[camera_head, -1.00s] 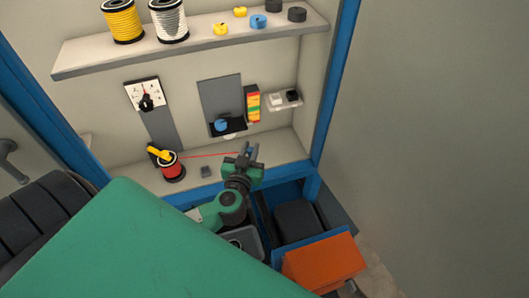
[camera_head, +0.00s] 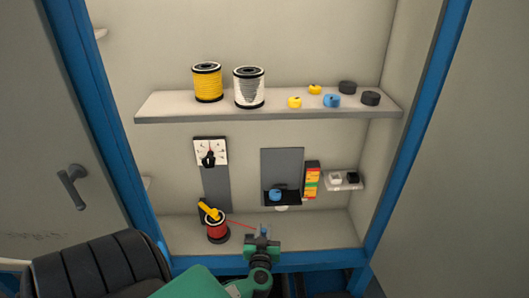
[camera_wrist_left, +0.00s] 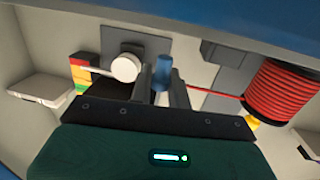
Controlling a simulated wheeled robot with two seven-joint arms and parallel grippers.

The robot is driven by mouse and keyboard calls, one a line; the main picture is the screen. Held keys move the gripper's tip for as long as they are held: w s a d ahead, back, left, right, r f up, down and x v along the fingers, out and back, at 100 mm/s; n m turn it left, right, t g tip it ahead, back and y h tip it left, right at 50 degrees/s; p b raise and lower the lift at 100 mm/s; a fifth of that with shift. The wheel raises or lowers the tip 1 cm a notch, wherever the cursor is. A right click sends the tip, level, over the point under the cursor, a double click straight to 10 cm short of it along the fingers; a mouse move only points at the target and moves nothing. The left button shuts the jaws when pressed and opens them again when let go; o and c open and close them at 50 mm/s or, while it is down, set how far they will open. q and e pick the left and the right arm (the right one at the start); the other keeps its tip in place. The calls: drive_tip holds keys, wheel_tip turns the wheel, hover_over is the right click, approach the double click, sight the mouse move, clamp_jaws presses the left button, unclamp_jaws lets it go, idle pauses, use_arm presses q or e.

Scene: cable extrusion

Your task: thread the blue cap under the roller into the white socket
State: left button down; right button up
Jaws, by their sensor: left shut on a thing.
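The blue cap (camera_wrist_left: 161,72) is between the fingers of my left gripper (camera_head: 264,233), which is shut on it. A thin red cable (camera_head: 241,224) runs from the gripper to a red spool (camera_head: 217,229) on the lower shelf. A white round part (camera_wrist_left: 127,67), which could be the socket, is beside the cap in the left wrist view. A small white part (camera_head: 281,208) also shows under a black bracket in the head view. I cannot tell which part is the roller. The right gripper is not in view.
A dial panel (camera_head: 209,151), a red-yellow-green block (camera_head: 312,180) and a switch box (camera_head: 343,181) are in the cabinet. The upper shelf (camera_head: 180,106) holds spools and several caps. The lower shelf (camera_head: 330,230) is clear at right. Blue posts frame the cabinet.

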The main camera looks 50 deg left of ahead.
use_arm(q)
drive_tip(key=w+d+b, duration=0.6)
drive_tip(key=w, duration=0.1)
drive_tip(key=shift+f, duration=0.2)
drive_tip(key=w+d+b, duration=0.2)
drive_tip(key=shift+w+d+b, duration=0.2)
drive_tip(key=shift+w+b, duration=0.1)
drive_tip(key=shift+w, duration=0.1)
drive_tip(key=shift+w+d+r+b, duration=0.2)
drive_tip(key=shift+w+d+b, duration=0.3)
drive_tip(key=shift+w+d, duration=0.1)
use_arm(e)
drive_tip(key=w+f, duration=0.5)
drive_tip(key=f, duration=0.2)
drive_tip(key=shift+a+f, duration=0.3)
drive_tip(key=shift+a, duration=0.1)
use_arm(q)
drive_tip(key=shift+r, duration=0.1)
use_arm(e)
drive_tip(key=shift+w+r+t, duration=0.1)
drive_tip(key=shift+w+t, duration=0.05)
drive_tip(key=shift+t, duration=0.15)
